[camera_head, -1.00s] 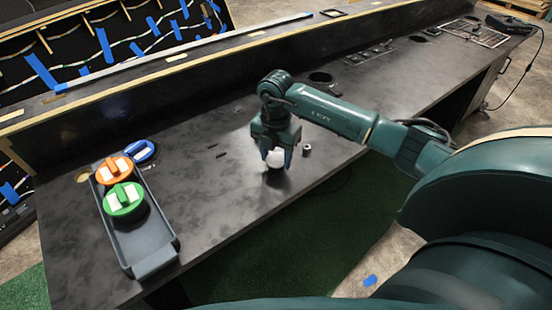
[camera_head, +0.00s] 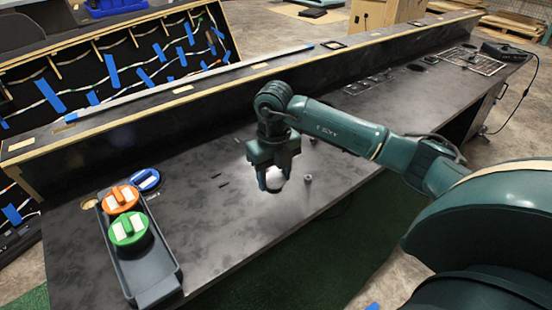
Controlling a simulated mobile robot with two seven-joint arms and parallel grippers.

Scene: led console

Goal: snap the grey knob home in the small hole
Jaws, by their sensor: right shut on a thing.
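My right gripper (camera_head: 274,179) is shut on a pale grey round knob (camera_head: 275,181), over the dark console top (camera_head: 215,220). The fingers cover much of the knob, and I cannot tell whether it touches the surface. A small grey ring-like cylinder (camera_head: 308,178) stands on the console just right of the gripper; I cannot tell whether it is the small hole. My left gripper is not in view.
A dark tray (camera_head: 157,288) at left holds an orange knob (camera_head: 121,199) and a green knob (camera_head: 128,229). Small dark slots (camera_head: 221,185) lie left of the gripper. A raised ledge (camera_head: 180,102) runs along the back.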

